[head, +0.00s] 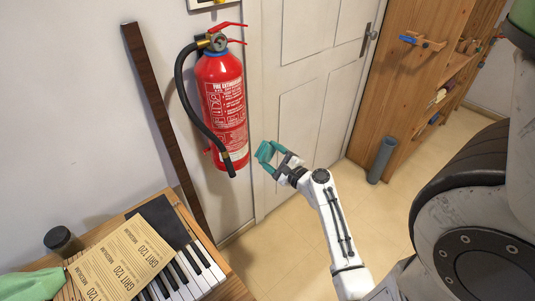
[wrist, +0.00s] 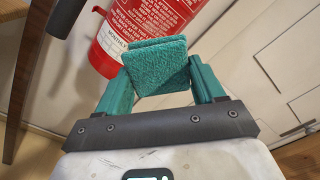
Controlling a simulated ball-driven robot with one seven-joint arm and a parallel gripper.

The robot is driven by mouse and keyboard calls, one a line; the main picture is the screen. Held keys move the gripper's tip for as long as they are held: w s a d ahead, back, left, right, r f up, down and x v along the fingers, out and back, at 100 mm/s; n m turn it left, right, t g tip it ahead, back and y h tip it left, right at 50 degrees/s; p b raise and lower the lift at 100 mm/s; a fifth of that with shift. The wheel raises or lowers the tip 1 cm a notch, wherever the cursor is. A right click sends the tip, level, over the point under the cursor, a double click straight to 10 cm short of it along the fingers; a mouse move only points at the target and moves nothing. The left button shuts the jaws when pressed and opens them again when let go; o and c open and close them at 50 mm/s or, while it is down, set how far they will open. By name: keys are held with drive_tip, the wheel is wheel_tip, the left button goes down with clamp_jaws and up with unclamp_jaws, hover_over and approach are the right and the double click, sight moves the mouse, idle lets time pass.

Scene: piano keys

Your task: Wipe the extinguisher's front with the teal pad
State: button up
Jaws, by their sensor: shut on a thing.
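The red fire extinguisher (head: 222,105) hangs on the wall at the upper middle of the head view, with a printed white label on its front and a black hose on its left. Its lower part also shows in the wrist view (wrist: 150,25). My gripper (head: 271,154) is to the right of the extinguisher's lower end, shut on the teal pad (wrist: 158,66). The folded pad sits between the two teal fingers and overlaps the extinguisher in the wrist view. In the head view the pad appears apart from the extinguisher; I cannot tell the exact gap.
A dark wooden strip (head: 160,115) leans on the wall left of the extinguisher. A white door (head: 305,85) is behind my arm. Piano keys (head: 190,268), sandpaper sheets (head: 122,262), a dark jar (head: 63,241) and a green cloth (head: 32,285) are at lower left. A wooden cabinet (head: 405,85) stands right.

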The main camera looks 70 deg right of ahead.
drive_tip(key=w+f+b, duration=0.3)
drive_tip(key=w, duration=0.5)
drive_tip(key=shift+f, duration=0.35)
idle(0.5)
drive_tip(key=shift+x, duration=1)
idle(0.6)
drive_tip(key=shift+d, duration=0.1)
